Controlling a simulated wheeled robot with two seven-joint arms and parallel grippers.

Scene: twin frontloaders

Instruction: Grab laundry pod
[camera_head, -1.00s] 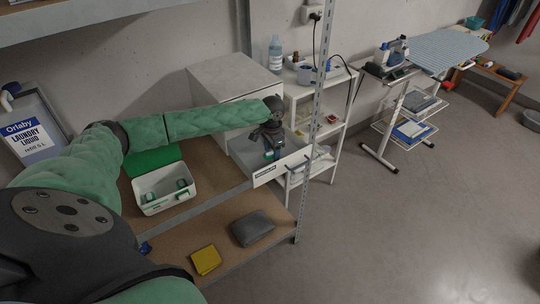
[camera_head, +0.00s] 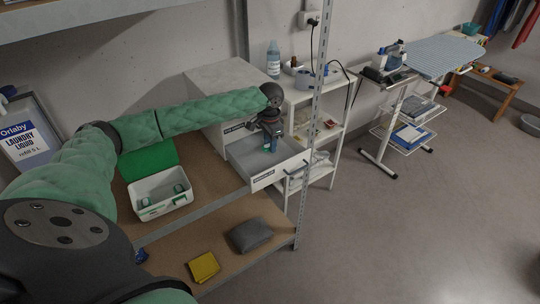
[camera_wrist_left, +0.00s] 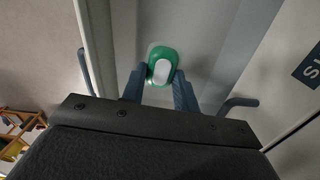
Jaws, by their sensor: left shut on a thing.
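My left gripper (camera_head: 271,146) is over the open drawer (camera_head: 264,182) of the white cabinet. In the left wrist view, its two fingers (camera_wrist_left: 160,86) are shut on a green and white laundry pod (camera_wrist_left: 161,67). The pod appears to be held above the grey drawer floor. In the head view the pod is small and mostly hidden by the fingers. My right gripper is not in view.
A white box (camera_head: 165,207) with an open green lid (camera_head: 149,160) stands left of the drawer, with pods inside. A yellow cloth (camera_head: 203,267) and a grey bundle (camera_head: 249,235) lie on the lower shelf. A metal post (camera_head: 307,180) rises right of the drawer.

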